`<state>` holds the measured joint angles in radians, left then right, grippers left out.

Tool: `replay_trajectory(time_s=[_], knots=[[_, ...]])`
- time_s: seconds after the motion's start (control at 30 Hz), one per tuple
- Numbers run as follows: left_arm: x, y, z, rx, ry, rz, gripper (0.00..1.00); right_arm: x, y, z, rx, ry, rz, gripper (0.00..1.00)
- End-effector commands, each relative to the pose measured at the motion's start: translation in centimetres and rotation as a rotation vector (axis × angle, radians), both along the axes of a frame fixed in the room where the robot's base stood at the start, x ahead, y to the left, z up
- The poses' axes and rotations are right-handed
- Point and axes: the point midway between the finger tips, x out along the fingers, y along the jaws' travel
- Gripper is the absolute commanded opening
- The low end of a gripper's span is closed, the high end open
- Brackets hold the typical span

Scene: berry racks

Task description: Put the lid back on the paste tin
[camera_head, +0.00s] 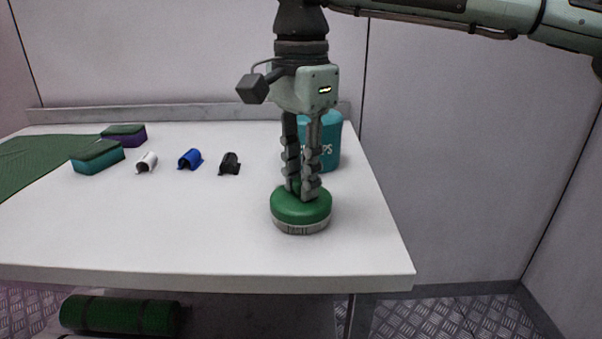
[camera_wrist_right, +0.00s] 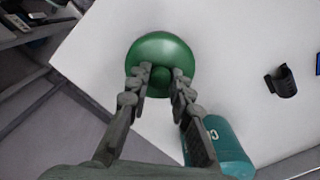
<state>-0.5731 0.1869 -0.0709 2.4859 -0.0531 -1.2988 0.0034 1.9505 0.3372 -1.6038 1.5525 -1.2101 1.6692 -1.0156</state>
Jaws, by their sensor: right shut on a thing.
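The paste tin (camera_head: 301,229) stands upright near the right end of the white table, and only its grey lower band shows in the head view. The green lid (camera_head: 285,208) sits on top of it; I see no clear gap between them. The lid also shows from above in the wrist view (camera_wrist_right: 160,47), with a round green knob (camera_wrist_right: 160,75) at its middle. My right gripper (camera_head: 303,191) points straight down and is shut on the lid's knob. The fingers partly cover the knob. My left gripper is in neither view.
A teal canister (camera_head: 331,145) stands close behind the right gripper. A black clip (camera_head: 230,163), a blue clip (camera_head: 190,158) and a white clip (camera_head: 147,162) lie to the left. A teal sponge block (camera_head: 98,160) and a purple one (camera_head: 125,136) are farther left, by a green cloth (camera_head: 35,165). The front table is clear.

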Motion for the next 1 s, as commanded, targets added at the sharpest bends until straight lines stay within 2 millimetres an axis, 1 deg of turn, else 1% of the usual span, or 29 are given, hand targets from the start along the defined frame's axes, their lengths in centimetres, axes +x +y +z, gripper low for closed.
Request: replay_trajectory(time_s=[0.17,0.2,0.37,0.57,0.73,1.0], knots=[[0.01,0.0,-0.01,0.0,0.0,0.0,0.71,0.01,0.0,0.0,0.0,0.0,0.0,0.0],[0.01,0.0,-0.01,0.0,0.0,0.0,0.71,0.01,0.0,0.0,0.0,0.0,0.0,0.25],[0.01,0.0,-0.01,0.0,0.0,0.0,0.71,0.02,-0.01,0.0,0.001,-0.001,-0.001,0.45],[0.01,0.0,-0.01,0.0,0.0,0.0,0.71,0.02,0.0,-0.01,0.0,0.0,0.0,0.45],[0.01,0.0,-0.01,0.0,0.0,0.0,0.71,0.01,0.0,-0.02,0.0,0.0,0.0,0.65],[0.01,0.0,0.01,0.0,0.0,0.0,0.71,0.01,0.0,-0.01,0.0,0.0,0.0,0.65]])
